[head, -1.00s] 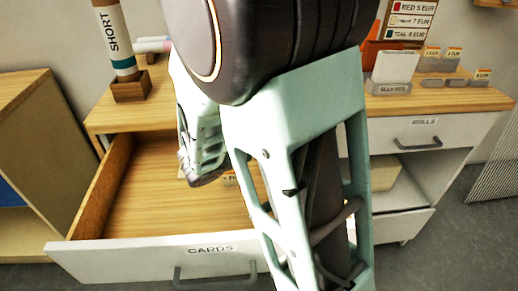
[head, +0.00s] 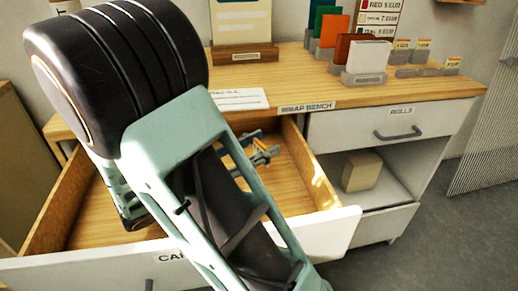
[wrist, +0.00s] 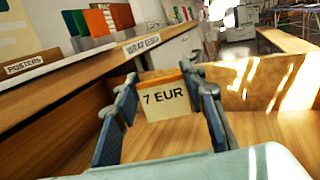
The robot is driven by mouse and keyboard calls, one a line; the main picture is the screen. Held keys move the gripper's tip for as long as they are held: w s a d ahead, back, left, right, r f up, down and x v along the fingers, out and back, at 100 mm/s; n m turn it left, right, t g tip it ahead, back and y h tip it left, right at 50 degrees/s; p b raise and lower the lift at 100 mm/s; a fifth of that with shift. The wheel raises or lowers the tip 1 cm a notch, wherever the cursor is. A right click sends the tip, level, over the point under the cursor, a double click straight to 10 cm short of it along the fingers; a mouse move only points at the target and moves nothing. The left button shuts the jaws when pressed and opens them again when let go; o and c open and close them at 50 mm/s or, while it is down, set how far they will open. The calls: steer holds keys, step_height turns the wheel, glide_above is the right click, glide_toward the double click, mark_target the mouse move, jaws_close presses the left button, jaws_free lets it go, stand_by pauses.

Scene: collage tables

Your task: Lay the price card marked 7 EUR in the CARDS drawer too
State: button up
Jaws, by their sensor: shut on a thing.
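The price card marked 7 EUR (wrist: 166,100) is upright between my gripper's fingers in the wrist view, its printed face toward the camera. My gripper (wrist: 159,78) is shut on it. In the head view my gripper (head: 256,152) is over the right part of the CARDS drawer (head: 333,230), and the card cannot be made out clearly. The drawer is pulled open, with a bare wooden floor around the card in the wrist view (wrist: 255,130). I cannot tell whether the card touches that floor. My arm hides the drawer's middle and part of its label.
The wrap bench top (head: 290,88) rises behind the drawer, with colored cards (head: 333,30) in holders and small price cards (head: 453,64) on its right. The ROLLS drawer (head: 390,127) is shut. A box (head: 362,171) sits on the open shelf below. The drawer's wooden wall (wrist: 250,80) stands close to the right of my gripper.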

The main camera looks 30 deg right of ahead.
steer(key=shift+f, duration=0.55)
steer(key=o, duration=0.7)
steer(key=shift+r, duration=0.3)
steer(key=a, duration=0.2)
steer(key=a+p, duration=0.1)
steer(key=a, duration=0.2)
steer(key=a+p, duration=0.1)
steer(key=a, duration=0.1)
steer(key=shift+s+a, duration=0.2)
steer(key=shift+s, duration=0.2)
